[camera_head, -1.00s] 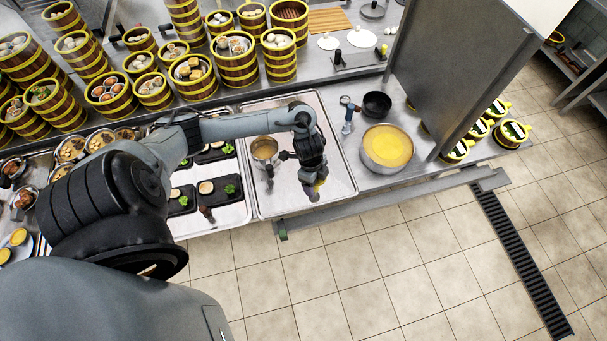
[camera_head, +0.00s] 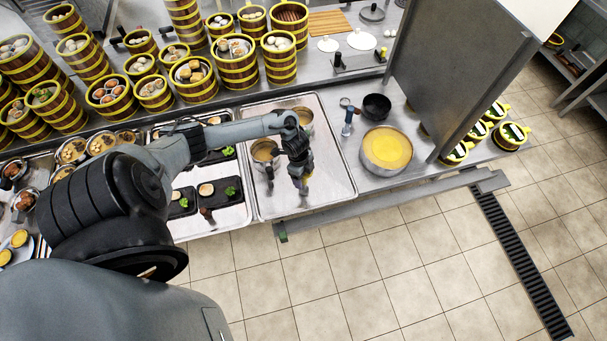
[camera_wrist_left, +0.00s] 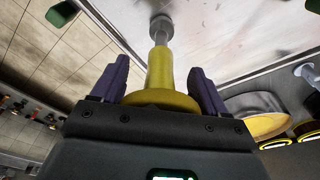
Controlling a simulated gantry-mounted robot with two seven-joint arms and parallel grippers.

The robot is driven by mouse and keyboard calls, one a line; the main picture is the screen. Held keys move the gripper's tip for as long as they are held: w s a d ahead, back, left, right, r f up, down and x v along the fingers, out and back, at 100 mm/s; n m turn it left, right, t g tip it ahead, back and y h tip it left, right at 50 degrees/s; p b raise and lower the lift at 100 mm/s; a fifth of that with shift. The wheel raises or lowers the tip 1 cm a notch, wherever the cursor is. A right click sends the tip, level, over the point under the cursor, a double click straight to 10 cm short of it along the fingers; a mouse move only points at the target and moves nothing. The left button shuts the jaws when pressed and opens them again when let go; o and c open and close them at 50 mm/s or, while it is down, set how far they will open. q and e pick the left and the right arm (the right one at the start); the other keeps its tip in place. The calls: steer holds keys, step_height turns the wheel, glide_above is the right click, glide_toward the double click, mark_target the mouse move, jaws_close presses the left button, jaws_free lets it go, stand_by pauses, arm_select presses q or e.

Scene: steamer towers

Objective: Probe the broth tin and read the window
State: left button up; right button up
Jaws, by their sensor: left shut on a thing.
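My left gripper (camera_head: 301,178) points down over the metal tray (camera_head: 335,185). It is shut on a yellow-handled probe; the left wrist view shows the yellow handle (camera_wrist_left: 160,70) between the dark fingers, with a metal tip beyond it. A lit window with greenish marks (camera_wrist_left: 172,176) is cut off at that view's bottom edge, too partial to read. A round tin (camera_head: 264,150) with brownish contents stands in the tray, left of the gripper. Another tin (camera_head: 304,115) is partly hidden behind my wrist. I cannot tell which is the broth tin. My right gripper is out of view.
A wide pan of yellow liquid (camera_head: 387,150), a dark bowl (camera_head: 377,106) and a blue-handled tool (camera_head: 348,118) stand right of the tray. Dark plates with food lie to its left. Steamer towers (camera_head: 236,62) line the back. The tray's front right is clear.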

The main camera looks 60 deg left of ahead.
arm_select(q)
steer(key=shift+f, duration=0.1)
steer(key=shift+f, duration=0.15)
steer(key=o, duration=1.4)
